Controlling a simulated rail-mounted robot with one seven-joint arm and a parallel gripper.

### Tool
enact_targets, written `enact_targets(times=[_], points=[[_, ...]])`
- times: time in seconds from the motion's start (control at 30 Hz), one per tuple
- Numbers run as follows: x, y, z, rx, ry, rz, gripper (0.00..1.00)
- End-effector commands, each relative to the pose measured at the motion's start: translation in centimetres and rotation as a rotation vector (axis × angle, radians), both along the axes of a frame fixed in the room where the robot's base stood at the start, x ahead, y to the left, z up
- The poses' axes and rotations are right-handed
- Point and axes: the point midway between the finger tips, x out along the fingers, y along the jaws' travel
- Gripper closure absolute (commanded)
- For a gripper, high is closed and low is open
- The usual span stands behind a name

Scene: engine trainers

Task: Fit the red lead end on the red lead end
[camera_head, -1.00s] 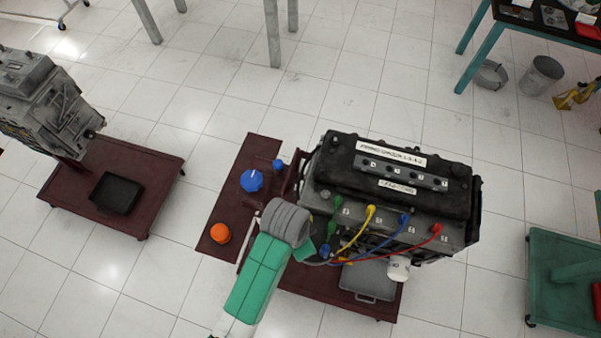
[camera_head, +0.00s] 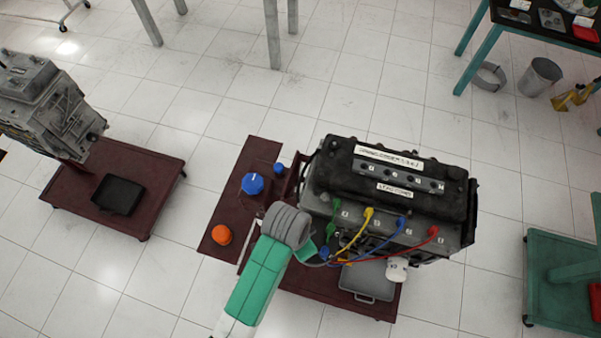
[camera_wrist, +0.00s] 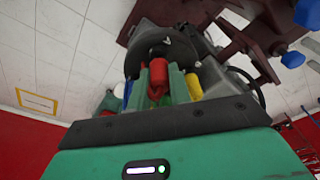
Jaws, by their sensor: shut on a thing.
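My gripper (camera_wrist: 160,88) has green fingers shut on a red lead end (camera_wrist: 157,76) in the wrist view. The red end points away from me, towards a dark rounded part (camera_wrist: 178,48) of the engine. A small reddish piece sits just beyond it, in line; I cannot tell whether the two touch. In the head view the red lead (camera_head: 400,251) runs from a red boot (camera_head: 433,231) at the engine's right down towards my gripper (camera_head: 318,254). The held end is hidden there by engine parts and leads.
The engine (camera_head: 390,185) carries green, yellow (camera_head: 368,213) and blue (camera_head: 401,222) leads close by. A yellow end (camera_wrist: 193,86) is right beside my fingers. A blue knob (camera_head: 253,184) and an orange knob (camera_head: 221,234) stand on the dark red stand. Open floor lies behind.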

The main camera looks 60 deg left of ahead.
Motion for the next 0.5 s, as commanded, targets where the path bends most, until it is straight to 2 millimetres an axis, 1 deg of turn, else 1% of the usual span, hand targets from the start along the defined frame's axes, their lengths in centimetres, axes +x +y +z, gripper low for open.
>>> enact_targets(times=[0.03, 0.5], points=[[0.0, 0.0, 0.5, 0.001, 0.0, 0.016, 1.0], [0.1, 0.0, 3.7, 0.002, 0.0, 0.249, 1.0]])
